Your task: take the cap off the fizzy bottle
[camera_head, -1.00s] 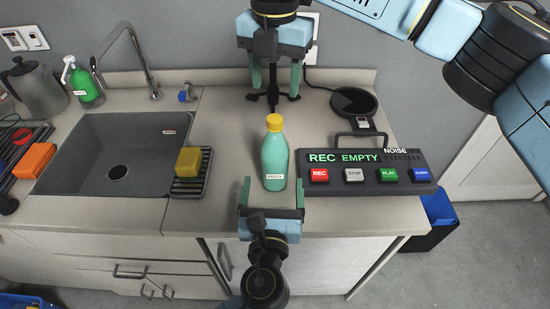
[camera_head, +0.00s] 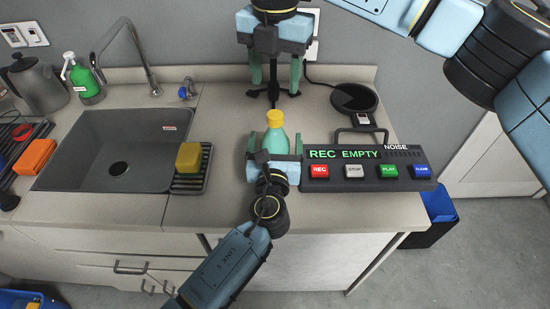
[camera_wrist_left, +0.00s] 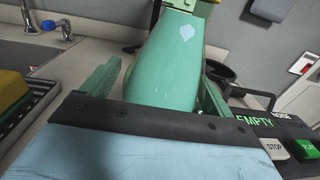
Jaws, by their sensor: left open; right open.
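The fizzy bottle (camera_head: 275,137) is green and stands upright on the counter with its yellow cap (camera_head: 274,118) on. My left gripper (camera_head: 275,143) is open, with a finger on each side of the bottle's body. In the left wrist view the bottle (camera_wrist_left: 165,65) is between the open fingers, and the cap's lower edge shows at the top. A gap shows beside the left finger; contact on the right is unclear. My right gripper (camera_head: 275,88) is open and empty, pointing down, above and behind the cap in the picture.
A recorder panel (camera_head: 365,172) with several buttons stands right of the bottle. A yellow sponge (camera_head: 189,156) on a black rack (camera_head: 193,183) is to the left, beside the sink (camera_head: 85,160). A round black pad (camera_head: 354,99) is at back right.

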